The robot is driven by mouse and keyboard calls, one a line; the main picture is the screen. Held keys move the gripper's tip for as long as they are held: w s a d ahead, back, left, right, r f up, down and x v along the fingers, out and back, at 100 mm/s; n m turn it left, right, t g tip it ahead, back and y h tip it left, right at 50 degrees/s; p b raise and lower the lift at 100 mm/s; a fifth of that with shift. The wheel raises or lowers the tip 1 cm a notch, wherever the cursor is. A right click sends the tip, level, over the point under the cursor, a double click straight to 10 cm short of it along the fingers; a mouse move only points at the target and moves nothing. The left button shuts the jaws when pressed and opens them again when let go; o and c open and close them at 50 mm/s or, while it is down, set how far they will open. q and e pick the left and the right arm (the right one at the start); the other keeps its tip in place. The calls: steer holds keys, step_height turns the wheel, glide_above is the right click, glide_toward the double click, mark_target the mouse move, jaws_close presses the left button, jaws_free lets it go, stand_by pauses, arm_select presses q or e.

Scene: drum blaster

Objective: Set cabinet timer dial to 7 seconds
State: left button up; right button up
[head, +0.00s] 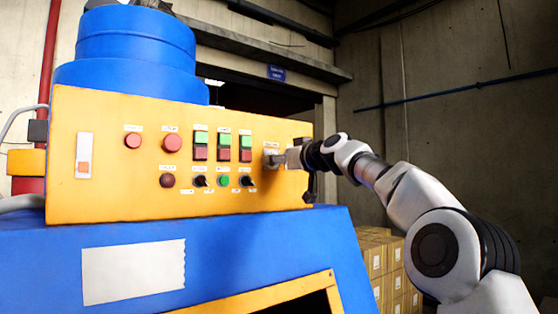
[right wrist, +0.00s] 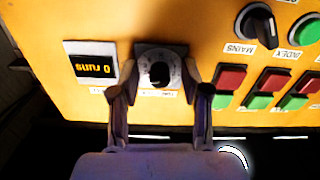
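The timer dial (right wrist: 160,73) is a round pale dial with a dark centre on the yellow cabinet panel (head: 100,195). It shows in the right wrist view, which is upside down; its setting is too small to read. My right gripper (right wrist: 162,82) is open, with one finger on either side of the dial. I cannot tell whether the fingers touch it. In the head view, my right gripper (head: 280,159) is at the panel's right end and mostly covers the dial. My left gripper is not in view.
Red-green buttons (right wrist: 228,83) and the MAINS knob (right wrist: 257,25) are close by. The blue machine body (head: 220,255) juts out below the panel. Cardboard boxes (head: 385,260) stand at the right.

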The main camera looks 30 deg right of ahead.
steer(key=s, duration=0.7)
steer(key=shift+d, duration=0.3)
